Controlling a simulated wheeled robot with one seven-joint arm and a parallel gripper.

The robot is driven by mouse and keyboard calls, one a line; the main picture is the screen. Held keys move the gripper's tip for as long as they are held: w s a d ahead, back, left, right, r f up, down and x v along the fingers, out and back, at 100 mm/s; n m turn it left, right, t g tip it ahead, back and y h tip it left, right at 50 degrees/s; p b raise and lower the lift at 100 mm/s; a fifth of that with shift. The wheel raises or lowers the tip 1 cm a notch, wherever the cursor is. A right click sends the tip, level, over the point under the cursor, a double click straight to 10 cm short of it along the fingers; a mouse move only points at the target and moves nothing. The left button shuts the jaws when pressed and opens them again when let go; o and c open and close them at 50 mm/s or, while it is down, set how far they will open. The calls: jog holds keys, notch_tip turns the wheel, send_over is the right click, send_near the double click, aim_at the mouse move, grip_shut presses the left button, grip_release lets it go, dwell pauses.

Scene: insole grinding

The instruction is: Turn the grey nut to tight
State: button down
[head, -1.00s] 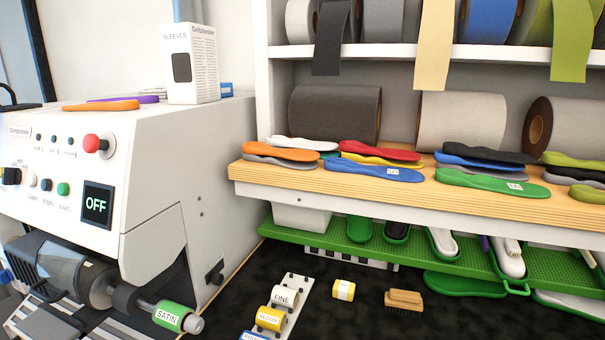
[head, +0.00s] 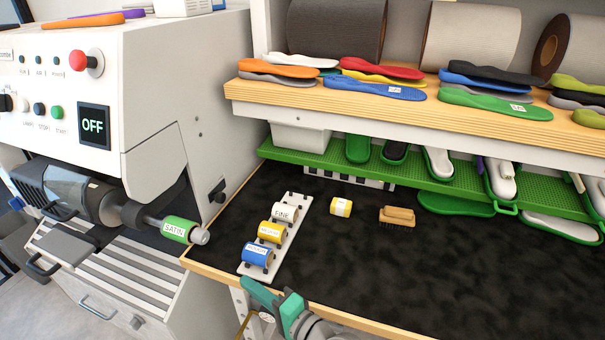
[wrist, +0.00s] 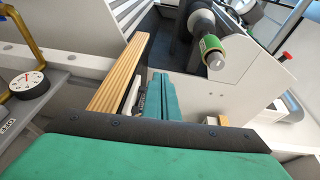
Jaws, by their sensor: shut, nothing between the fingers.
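The grey nut (head: 201,237) caps the end of the machine's shaft, just outside the green SATIN sleeve (head: 175,229). In the wrist view the nut (wrist: 216,61) shows at the upper right, on the front of the green-banded sleeve (wrist: 209,44). How tight it sits cannot be told. My gripper (head: 252,287) is at the bottom of the head view, at the bench's front edge, below and to the right of the nut and apart from it. In the wrist view its teal fingers (wrist: 161,90) are shut with nothing between them.
A white rack (head: 262,267) with FINE, yellow and blue sleeves stands on the black bench top (head: 350,260) close to my gripper. The machine's display (head: 94,125) reads OFF.

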aim_at(186, 237)
notch_tip(186, 237, up, 9)
jog(key=a+n+g+y, duration=0.2)
jog(key=n+g+y, duration=0.1)
jog(key=g, duration=0.1)
jog(key=w+a+r, duration=0.1)
jog(key=a, duration=0.5)
jog(key=shift+w+n+g+y, duration=0.2)
jog(key=shift+n+g+y, duration=0.1)
jog(key=shift+a, duration=0.15)
jog(key=shift+a, duration=0.15)
jog(key=shift+w+r, duration=0.15)
jog(key=shift+r, duration=0.85)
jog(key=shift+d+r, duration=0.25)
jog(key=shift+r, duration=0.1)
dwell(0.6)
